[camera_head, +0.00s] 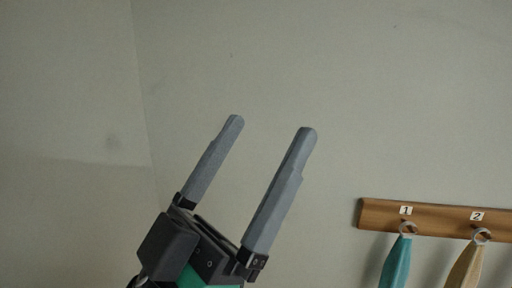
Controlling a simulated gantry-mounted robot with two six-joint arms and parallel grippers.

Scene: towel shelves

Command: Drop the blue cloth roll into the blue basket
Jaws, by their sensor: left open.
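My left gripper (270,125) is raised in front of the bare wall, its two grey fingers pointing up and to the right. The fingers are apart and nothing is between them. The blue cloth roll and the blue basket are not in view. My right gripper is not in view.
A wooden rail (446,219) is on the wall at the lower right, with labels 1 and 2. A teal towel (396,264) and a tan towel (466,266) hang from its rings. A wall corner runs down the left. The space above the gripper is clear.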

